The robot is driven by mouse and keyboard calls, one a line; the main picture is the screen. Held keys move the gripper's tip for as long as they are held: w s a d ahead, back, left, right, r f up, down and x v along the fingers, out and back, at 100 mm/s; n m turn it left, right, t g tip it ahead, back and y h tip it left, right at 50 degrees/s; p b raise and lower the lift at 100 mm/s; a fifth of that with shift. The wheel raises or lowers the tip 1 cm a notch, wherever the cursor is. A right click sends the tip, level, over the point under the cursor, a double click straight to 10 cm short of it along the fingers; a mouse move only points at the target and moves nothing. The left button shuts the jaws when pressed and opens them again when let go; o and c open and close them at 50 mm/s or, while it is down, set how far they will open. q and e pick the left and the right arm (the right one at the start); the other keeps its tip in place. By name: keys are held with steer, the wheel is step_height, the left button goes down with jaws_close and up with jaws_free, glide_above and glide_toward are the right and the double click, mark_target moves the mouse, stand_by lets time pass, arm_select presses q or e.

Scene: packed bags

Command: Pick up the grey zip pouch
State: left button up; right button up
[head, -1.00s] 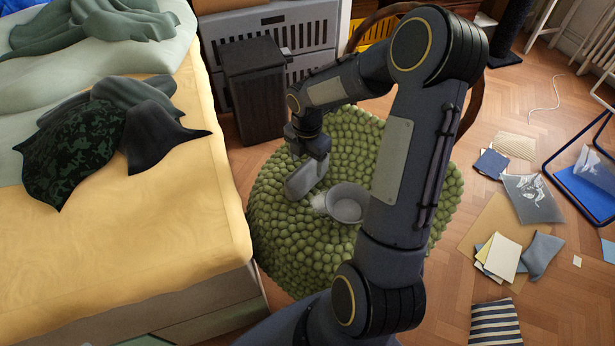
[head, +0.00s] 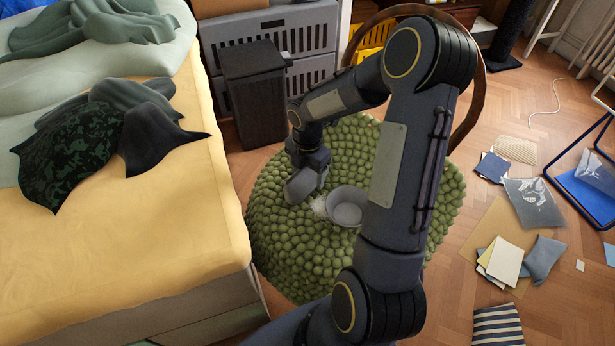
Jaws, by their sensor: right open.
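A small grey shape, which looks like the grey zip pouch (head: 297,190), rests on the green pebbled rug (head: 290,250). My right gripper (head: 308,178) points down over it and covers much of it. The right jaws are open, but the fingers are hard to make out against the grey. I cannot tell whether they touch the pouch. No zip can be made out. My left gripper is out of view.
A grey bowl (head: 347,207) stands just right of the pouch, with a small whitish thing (head: 320,206) beside it. A dark bin (head: 255,95) stands behind. The yellow-covered bed (head: 140,240) is at left. Papers (head: 503,260) and a blue-grey cushion-like thing (head: 543,258) lie at right.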

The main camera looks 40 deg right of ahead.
steer(key=c, duration=1.4)
